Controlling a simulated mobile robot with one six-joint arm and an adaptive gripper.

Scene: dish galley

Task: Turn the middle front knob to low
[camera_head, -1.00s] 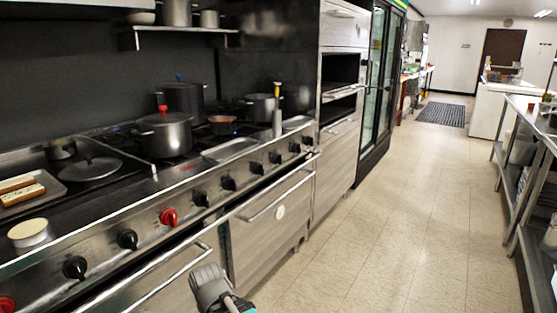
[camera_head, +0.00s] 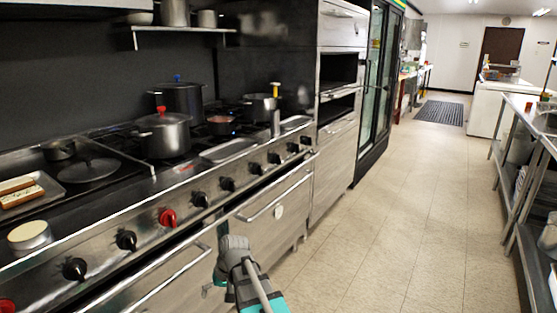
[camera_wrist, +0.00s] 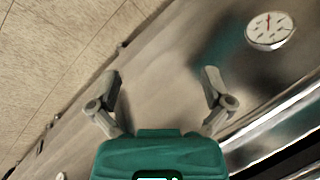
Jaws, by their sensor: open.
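The stove's front panel carries a row of knobs, mostly black, with a red knob (camera_head: 168,218) near the middle of the near part. Black knobs (camera_head: 126,240) and (camera_head: 200,199) flank the red one, and several more black knobs run on toward the far end. Which one the task calls the middle front knob I cannot tell. My gripper (camera_head: 232,243) is low in front of the oven door, below the knob row and apart from it. In the wrist view my gripper (camera_wrist: 160,88) has its fingers spread and empty, facing the oven front; no knob shows there.
An oven door handle (camera_head: 275,197) sticks out below the knobs. A round dial (camera_wrist: 270,31) sits on the oven front. Pots, including a lidded pot (camera_head: 163,135), stand on the stove. The tiled floor (camera_head: 380,220) to the right is clear.

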